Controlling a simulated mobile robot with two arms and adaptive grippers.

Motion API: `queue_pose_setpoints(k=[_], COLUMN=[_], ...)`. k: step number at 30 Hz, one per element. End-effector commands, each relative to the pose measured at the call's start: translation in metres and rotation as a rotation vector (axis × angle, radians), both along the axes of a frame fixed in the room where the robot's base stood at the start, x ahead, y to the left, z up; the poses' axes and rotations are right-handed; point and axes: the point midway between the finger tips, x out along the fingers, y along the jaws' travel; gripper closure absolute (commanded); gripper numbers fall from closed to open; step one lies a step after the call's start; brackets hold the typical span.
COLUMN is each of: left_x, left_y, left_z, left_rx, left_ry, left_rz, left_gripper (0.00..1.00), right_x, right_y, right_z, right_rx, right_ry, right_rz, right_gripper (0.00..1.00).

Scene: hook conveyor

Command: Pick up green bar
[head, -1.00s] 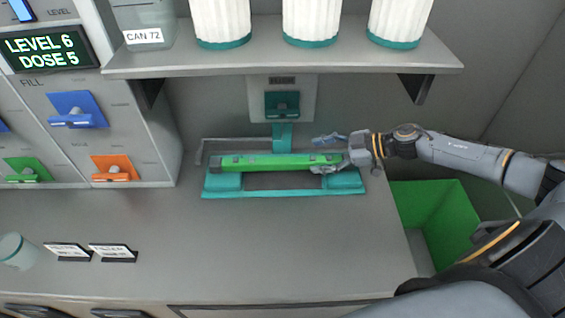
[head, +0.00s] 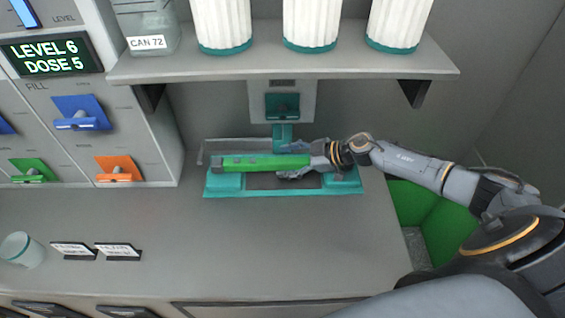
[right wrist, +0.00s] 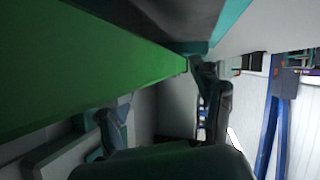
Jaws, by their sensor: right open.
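The green bar (head: 250,163) lies level across the teal cradle (head: 225,193) on the counter, under the shelf. My right gripper (head: 287,162) comes in from the right and is open. Its fingers lie on the far and near sides of the bar's right part, and its palm hides the bar's right end. In the right wrist view the bar (right wrist: 70,65) fills the upper left, close to the camera. Whether the fingers touch the bar cannot be told. My left gripper is not in view.
A shelf (head: 290,66) with white ribbed canisters (head: 310,25) hangs above the cradle. A panel with coloured handles (head: 82,113) stands at left. A green bin (head: 450,230) is below right. The counter's front middle (head: 250,250) is clear.

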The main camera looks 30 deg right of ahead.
Motion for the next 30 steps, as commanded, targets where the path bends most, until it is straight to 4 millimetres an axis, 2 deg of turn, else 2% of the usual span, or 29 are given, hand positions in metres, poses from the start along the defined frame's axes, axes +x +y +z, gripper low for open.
queue_pose_setpoints(k=[1,9,11,25,30], left_x=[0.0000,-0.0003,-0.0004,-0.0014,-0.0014], left_y=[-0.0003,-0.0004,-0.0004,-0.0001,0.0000], left_z=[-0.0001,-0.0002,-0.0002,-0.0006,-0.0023], left_rx=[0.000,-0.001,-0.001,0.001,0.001], left_ry=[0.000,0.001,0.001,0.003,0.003], left_rz=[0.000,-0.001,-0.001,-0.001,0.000], left_gripper=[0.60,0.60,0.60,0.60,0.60], right_x=[-0.0002,-0.0003,-0.0004,-0.0008,-0.0038], right_y=[-0.0002,-0.0003,-0.0003,-0.0001,0.0009], right_z=[-0.0001,0.0000,-0.0001,0.0001,0.0059], right_rx=[0.000,0.000,0.000,0.001,-0.002], right_ry=[0.000,0.000,0.000,0.001,0.001], right_rz=[0.000,0.000,0.000,0.000,0.001], right_gripper=[0.34,0.89,1.00,1.00,1.00])
